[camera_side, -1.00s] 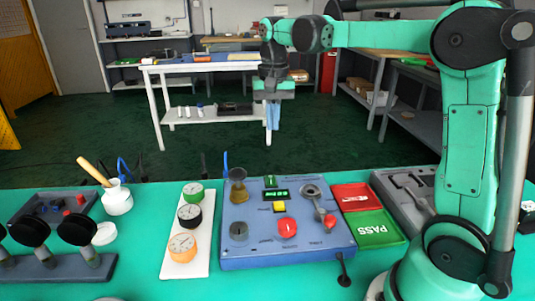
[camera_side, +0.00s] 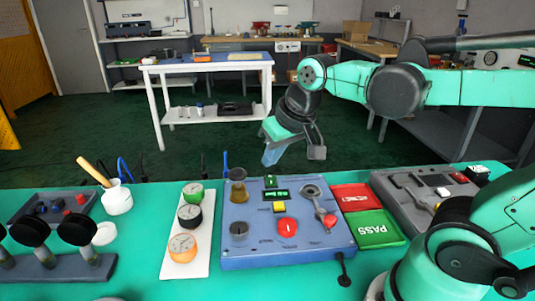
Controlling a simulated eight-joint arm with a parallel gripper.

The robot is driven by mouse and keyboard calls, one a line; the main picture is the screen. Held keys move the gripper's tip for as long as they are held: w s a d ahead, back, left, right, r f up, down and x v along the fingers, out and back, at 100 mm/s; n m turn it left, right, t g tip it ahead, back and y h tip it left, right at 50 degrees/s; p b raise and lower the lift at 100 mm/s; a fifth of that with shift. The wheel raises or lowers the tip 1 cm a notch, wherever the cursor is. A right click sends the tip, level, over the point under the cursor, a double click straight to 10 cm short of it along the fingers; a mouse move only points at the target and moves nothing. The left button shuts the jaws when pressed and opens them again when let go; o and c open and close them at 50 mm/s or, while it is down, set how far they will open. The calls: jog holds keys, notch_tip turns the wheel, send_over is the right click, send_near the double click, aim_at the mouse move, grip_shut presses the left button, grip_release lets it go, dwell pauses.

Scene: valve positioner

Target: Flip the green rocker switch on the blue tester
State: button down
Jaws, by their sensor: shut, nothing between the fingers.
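The blue tester (camera_side: 262,228) lies on the green bench top in the middle of the view. Its green rocker switch (camera_side: 270,182) is at the back edge of the panel, just above a display with green digits (camera_side: 276,195). My gripper (camera_side: 270,157) is shut and empty, with its pale fingers tilted down to the left. In the picture it hangs just above the rocker switch, apart from it. I cannot tell its exact depth over the bench. Which way the rocker is tipped is too small to tell.
A white plate with gauges (camera_side: 186,245) stands left. Red (camera_side: 356,197) and green PASS (camera_side: 376,229) trays and a grey case (camera_side: 408,192) lie right.

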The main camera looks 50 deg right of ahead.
jog(key=shift+s+a+f+n+t, duration=0.6)
jog(key=shift+s+a+f+n, duration=0.35)
jog(key=shift+f, duration=0.1)
jog(key=c, duration=1.3)
grip_release()
jog(key=shift+s+a+f, duration=0.1)
jog(key=shift+s+f, duration=0.1)
jog(key=shift+f, duration=0.05)
jog(key=o, duration=0.7)
jog(key=shift+w+d+r, duration=0.1)
jog(key=shift+w+d, duration=0.1)
jog(key=shift+w, duration=0.1)
jog(key=shift+o, duration=0.2)
jog(key=w+d+m+g, duration=0.3)
jog(key=w+d+m, duration=0.1)
jog(key=w+d, duration=0.1)
jog(key=shift+m+g, duration=0.3)
jog(key=shift+m, duration=0.05)
jog(key=m+g, duration=0.3)
send_over(272, 184)
jog(key=f, duration=0.3)
jog(key=shift+s+a+f, duration=0.1)
jog(key=shift+a+f, duration=0.2)
jog(key=shift+f, duration=0.1)
jog(key=shift+d+f+m, duration=0.3)
jog(key=shift+f+m, duration=0.1)
jog(key=shift+f, duration=2.7)
